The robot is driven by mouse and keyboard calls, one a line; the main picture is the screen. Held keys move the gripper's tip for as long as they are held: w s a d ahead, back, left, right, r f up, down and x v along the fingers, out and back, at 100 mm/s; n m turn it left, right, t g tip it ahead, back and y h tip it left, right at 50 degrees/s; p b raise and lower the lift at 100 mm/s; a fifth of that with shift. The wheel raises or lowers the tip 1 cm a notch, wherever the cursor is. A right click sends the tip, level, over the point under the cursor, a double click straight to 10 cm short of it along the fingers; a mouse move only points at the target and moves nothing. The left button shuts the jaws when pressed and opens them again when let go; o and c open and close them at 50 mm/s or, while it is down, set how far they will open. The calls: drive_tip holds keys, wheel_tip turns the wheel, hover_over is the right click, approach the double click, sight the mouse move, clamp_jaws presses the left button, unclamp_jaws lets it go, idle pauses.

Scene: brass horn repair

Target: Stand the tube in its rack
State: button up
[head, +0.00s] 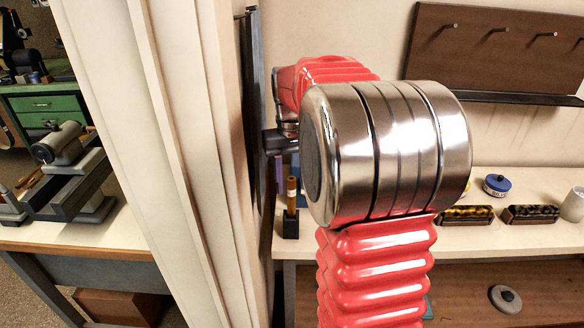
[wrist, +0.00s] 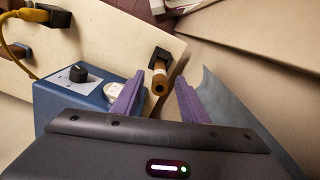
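The tube (head: 292,190) is brown with a lighter band and stands upright in a small black rack (head: 290,226) on the bench. In the wrist view the tube (wrist: 159,80) rises from the black rack (wrist: 162,55), its open end toward the camera. My gripper (wrist: 159,82) is open, with one purple finger on each side of the tube. A gap shows between the tube and each finger. In the head view my gripper (head: 279,168) is partly hidden by my arm, with a purple finger just above and left of the tube.
A blue box (wrist: 75,100) with a black knob lies left of my gripper in the wrist view, near a yellow cable (wrist: 22,12). A pale pillar (head: 170,150) stands close left of my arm. Brush-like blocks (head: 530,215) and a blue-lidded jar (head: 497,186) are on the bench right.

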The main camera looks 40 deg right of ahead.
sight(291, 194)
drive_tip(key=shift+f, duration=2.5)
clamp_jaws()
drive_tip(key=shift+r, duration=0.2)
wheel_tip(291, 194, up, 10)
drive_tip(key=shift+f, duration=0.15)
idle(0.4)
drive_tip(key=shift+s+f, duration=0.1)
